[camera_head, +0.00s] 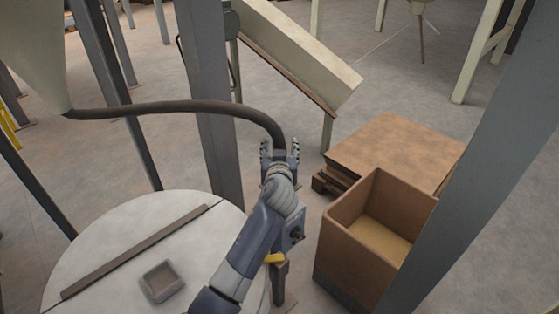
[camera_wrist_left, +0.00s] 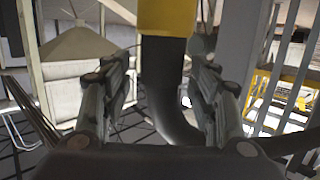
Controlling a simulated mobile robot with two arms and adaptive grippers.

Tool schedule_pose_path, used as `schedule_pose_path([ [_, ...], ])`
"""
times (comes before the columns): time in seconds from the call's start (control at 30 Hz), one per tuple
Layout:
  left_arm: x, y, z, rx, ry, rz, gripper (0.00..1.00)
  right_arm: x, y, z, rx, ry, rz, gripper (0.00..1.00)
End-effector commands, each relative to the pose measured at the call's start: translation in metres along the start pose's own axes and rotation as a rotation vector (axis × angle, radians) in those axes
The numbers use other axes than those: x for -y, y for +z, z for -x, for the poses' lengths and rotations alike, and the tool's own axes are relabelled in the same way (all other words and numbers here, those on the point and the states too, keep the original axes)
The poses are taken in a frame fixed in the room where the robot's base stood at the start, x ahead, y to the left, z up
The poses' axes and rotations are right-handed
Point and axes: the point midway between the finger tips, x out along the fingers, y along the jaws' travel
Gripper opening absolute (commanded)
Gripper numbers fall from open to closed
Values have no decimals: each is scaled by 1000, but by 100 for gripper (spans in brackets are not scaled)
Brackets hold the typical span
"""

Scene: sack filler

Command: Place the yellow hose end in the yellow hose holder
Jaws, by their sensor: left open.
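A dark hose (camera_head: 180,106) runs from the pale hopper at left and curves down to my left gripper (camera_head: 280,150). The gripper is open, with its fingers on either side of the hose. In the left wrist view the hose (camera_wrist_left: 165,85) passes between the open fingers (camera_wrist_left: 160,95). The yellow hose end (camera_wrist_left: 168,17) shows at the top of that view, on the hose. In the head view the gripper and arm hide the hose end. A small yellow piece (camera_head: 274,259), possibly the yellow hose holder, shows beside my forearm on a grey post. My right gripper is not in view.
A round white drum top (camera_head: 120,230) lies at lower left. A grey upright (camera_head: 212,120) stands left of the gripper. An open brown box (camera_head: 345,235) and a pallet with brown sheets (camera_head: 395,145) stand at right. A sloped chute (camera_head: 300,60) is behind.

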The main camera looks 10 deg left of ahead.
Motion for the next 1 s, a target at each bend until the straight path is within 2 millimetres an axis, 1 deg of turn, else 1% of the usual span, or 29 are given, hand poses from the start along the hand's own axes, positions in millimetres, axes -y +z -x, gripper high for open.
schedule_pose_path([
  [0.2,-1,3,36,0,3,4,55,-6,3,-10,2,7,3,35],
  [0.4,-1,3,72,0,2,4,55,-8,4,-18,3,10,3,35],
  [0.6,0,1,98,-1,2,1,55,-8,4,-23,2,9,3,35],
  [0.77,0,0,107,0,0,1,55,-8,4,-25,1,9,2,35],
  [1.0,0,0,108,0,0,0,55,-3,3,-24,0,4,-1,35],
])
